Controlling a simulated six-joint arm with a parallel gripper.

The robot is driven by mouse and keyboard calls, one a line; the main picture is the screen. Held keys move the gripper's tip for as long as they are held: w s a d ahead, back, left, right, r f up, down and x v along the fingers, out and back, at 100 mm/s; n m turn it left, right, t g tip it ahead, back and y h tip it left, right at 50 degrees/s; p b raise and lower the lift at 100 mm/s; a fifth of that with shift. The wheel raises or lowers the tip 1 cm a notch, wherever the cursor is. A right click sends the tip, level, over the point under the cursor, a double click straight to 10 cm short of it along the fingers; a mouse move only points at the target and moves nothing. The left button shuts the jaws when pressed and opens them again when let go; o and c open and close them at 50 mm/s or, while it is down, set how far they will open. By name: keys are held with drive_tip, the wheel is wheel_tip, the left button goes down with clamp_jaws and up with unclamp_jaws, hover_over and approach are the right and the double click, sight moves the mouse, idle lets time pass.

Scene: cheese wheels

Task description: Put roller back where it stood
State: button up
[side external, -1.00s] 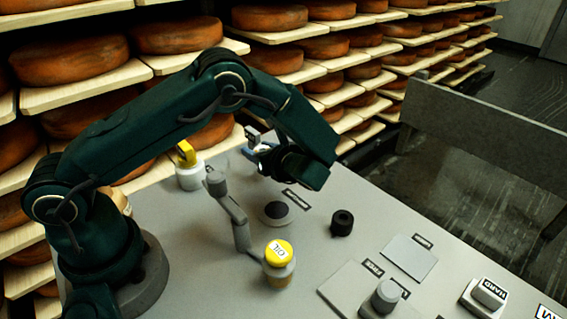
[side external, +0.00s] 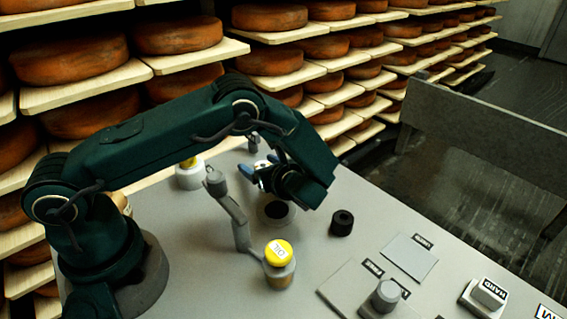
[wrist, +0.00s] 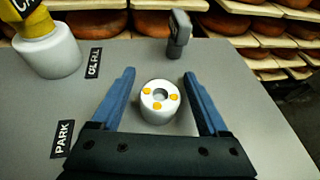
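A short white cylinder (wrist: 159,101) with a centre hole and several orange dots stands upright on the table in the wrist view. My gripper (wrist: 158,76) is open, with one blue finger on each side of it and a gap to both. In the side view my gripper (side external: 262,174) is low over the table, and the white cylinder is mostly hidden by the fingers. A short black cylinder (side external: 342,223) with a hole stands to the right of my gripper. No label shows which one is the roller.
A grey upright piece (wrist: 179,32) stands behind the white cylinder. A grey crank-like arm (side external: 236,212) and a yellow-topped jar (side external: 279,264) stand in front. A round dark-centred disc (side external: 262,211) lies nearby.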

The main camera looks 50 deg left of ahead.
drive_tip(key=shift+d+r, duration=0.15)
drive_tip(key=shift+r, duration=0.1)
drive_tip(key=v, duration=1.1)
drive_tip(key=shift+s+d, duration=0.1)
drive_tip(key=shift+d, duration=0.2)
drive_tip(key=shift+r, duration=0.1)
